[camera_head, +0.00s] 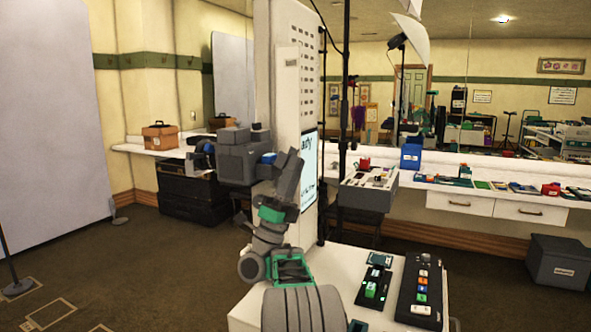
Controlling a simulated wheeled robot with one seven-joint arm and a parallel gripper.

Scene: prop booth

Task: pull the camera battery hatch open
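A bulky dark grey shape (238,160), which looks like the camera, stands left of centre in the head view. A dark part with blue on it (204,150) sits at its left side. I cannot make out a battery hatch at this size. My grey and green arm rises from the bottom centre, folded, with its upper part close to the right side of the grey shape in the picture. I cannot tell whether they touch. My gripper's fingers cannot be made out, so its opening is not readable.
An orange-brown case (160,136) sits on a white wall shelf at left, above dark chests (195,192). A long counter (460,201) with small items runs along the right wall under a mirror. A grey bin (558,262) stands at far right. Carpet at left front is mostly open.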

